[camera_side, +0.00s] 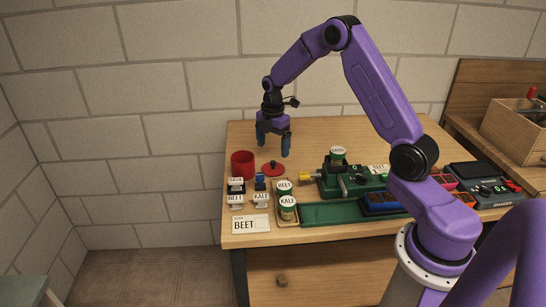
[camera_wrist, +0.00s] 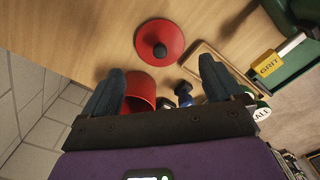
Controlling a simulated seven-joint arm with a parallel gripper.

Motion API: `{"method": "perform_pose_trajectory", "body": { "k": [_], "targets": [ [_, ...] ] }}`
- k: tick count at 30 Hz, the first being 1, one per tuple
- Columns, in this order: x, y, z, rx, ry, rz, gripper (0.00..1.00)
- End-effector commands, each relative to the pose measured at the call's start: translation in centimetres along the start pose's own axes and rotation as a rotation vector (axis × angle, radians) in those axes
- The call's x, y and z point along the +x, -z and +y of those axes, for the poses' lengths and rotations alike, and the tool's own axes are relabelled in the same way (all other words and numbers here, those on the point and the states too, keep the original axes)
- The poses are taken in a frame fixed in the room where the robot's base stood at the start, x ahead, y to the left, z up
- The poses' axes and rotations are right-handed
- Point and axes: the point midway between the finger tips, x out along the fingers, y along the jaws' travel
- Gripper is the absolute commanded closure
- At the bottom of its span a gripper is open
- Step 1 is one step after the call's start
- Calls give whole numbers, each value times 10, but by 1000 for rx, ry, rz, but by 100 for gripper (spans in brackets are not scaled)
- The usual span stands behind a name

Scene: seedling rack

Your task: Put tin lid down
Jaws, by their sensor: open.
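The red tin lid (camera_side: 273,169) lies flat on the wooden table, its dark knob facing up. It also shows in the wrist view (camera_wrist: 160,46), ahead of my fingers. The red tin (camera_side: 242,165) stands just left of the lid; in the wrist view the tin (camera_wrist: 140,88) shows partly between my fingers, its lower part hidden by my gripper body. My gripper (camera_side: 273,145) points down above the lid, open and empty, with a gap between its fingertips and the lid. In the wrist view the two dark fingers (camera_wrist: 162,85) are spread wide.
Labelled seed pots (camera_side: 284,189) stand in a wooden tray in front of the lid. Small labelled blocks (camera_side: 236,186) and a BEET card (camera_side: 245,225) lie at the front left. A green machine (camera_side: 345,180) stands to the right. The table behind the lid is clear.

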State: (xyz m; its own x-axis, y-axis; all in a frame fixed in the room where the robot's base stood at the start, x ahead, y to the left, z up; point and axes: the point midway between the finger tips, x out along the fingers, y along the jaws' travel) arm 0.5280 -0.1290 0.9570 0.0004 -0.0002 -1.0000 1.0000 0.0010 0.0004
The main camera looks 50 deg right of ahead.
Motion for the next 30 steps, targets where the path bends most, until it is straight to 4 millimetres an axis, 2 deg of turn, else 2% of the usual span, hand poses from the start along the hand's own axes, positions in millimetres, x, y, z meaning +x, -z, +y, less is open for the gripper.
{"method": "perform_pose_trajectory", "body": {
  "k": [1,6,14,17,20,23,27,30],
  "targets": [
    [-11,0,1,0,-5,-1,7],
    [-36,0,0,1,-3,0,7],
    [-50,0,0,1,0,0,7],
    [-52,6,-2,4,0,0,7],
    [-60,27,-9,17,-3,0,7],
    [-72,62,-26,49,-6,1,7],
    [-90,114,-65,108,-10,3,7],
    [-100,144,-98,152,-11,5,7]
  ]
}}
